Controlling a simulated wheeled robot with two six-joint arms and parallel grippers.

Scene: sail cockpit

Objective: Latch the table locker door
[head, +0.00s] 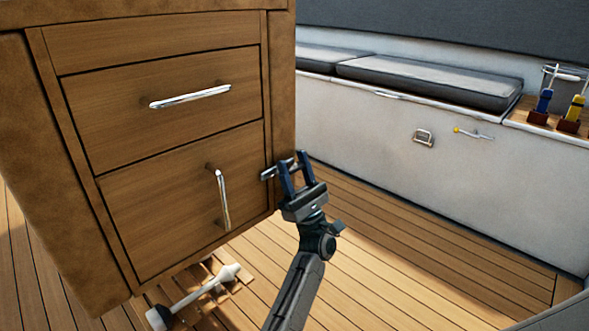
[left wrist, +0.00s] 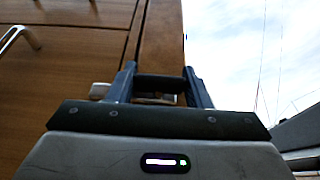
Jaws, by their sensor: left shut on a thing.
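The wooden table locker (head: 285,80) stands at the left in the head view. Its lower door (head: 165,200), with an upright metal handle (head: 222,198), looks flush with the frame. A small metal latch (head: 267,174) sits by the door's right edge, lying roughly crosswise. My left gripper (head: 291,168) is at this latch, its fingers shut on it. In the left wrist view, the pale latch end (left wrist: 98,90) shows just left of the fingers (left wrist: 160,85); the rest is mostly hidden between them. My right gripper is not in view.
A drawer with a horizontal handle (head: 190,97) is above the door. A white-and-grey post (head: 200,293) lies low under the locker. A white bench (head: 380,130) with dark cushions (head: 430,80) runs along the right. The plank floor (head: 400,270) between is clear.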

